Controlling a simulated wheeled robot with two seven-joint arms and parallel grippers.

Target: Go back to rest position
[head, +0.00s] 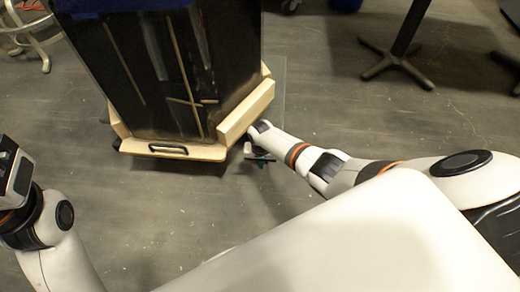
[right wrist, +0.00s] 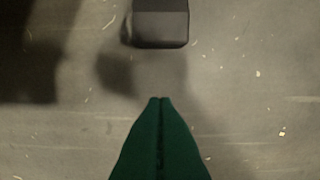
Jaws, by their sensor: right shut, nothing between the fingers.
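My right gripper (head: 262,160) is beside the near right corner of the wood-edged tank, close to its pale side board. In the head view its green fingers are small and partly hidden. In the right wrist view the two green fingers of the right gripper (right wrist: 160,100) meet along their length and hold nothing, with grey floor beyond them. My left arm comes in at the left edge of the head view. Its fingers do not show.
The dark tank (head: 140,70) with pale wooden edging stands at the upper left. A black handle (head: 168,150) is on its near board. A black stand foot (head: 396,68) is at the upper right. The floor (head: 330,110) to the right of the tank is clear.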

